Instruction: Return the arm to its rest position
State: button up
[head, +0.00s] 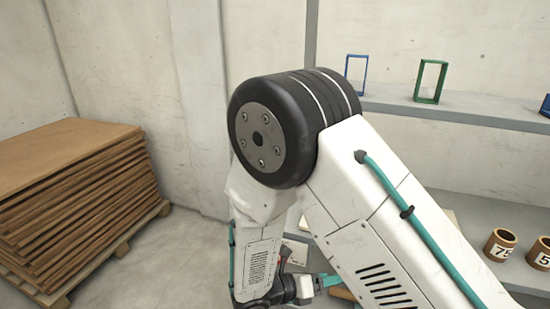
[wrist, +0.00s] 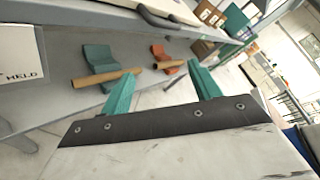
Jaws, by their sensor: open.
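My gripper (wrist: 161,90) shows in the wrist view with its two teal fingers spread apart and nothing between them. In the head view my bent white arm with its black joint fills the middle. Part of my gripper (head: 318,284) shows low in the head view, partly hidden behind my own arm. In the wrist view a cardboard tube (wrist: 108,78) rests on a teal holder (wrist: 100,57), and a second tube (wrist: 172,64) lies by an orange holder (wrist: 160,51). Both are beyond the fingers, apart from them.
A pallet stack of brown sheets (head: 70,185) stands at left. A grey shelf (head: 455,108) at right carries a blue frame (head: 364,74) and a green frame (head: 418,83). Numbered brown rings (head: 500,244) sit lower right. A sign (wrist: 18,55) shows at left in the wrist view.

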jog(key=s+d+r+m+g+y, duration=0.1)
jog(key=s+d+r+m+y, duration=0.3)
jog(key=r+m, duration=0.5)
jog(key=s+d+r+m+g+y, duration=0.1)
jog(key=s+d+r+m+y, duration=0.4)
jog(key=s+r+m, duration=0.4)
jog(key=s+d+r+m+g+y, duration=0.2)
jog(key=s+d+r+m+y, duration=0.2)
jog(key=m, duration=0.9)
jog(key=s+r+y, duration=0.1)
jog(key=s+r, duration=0.2)
jog(key=r, duration=0.2)
jog(key=shift+d+r+m, duration=0.35)
jog(key=shift+r+m, duration=0.05)
jog(key=shift+s, duration=0.1)
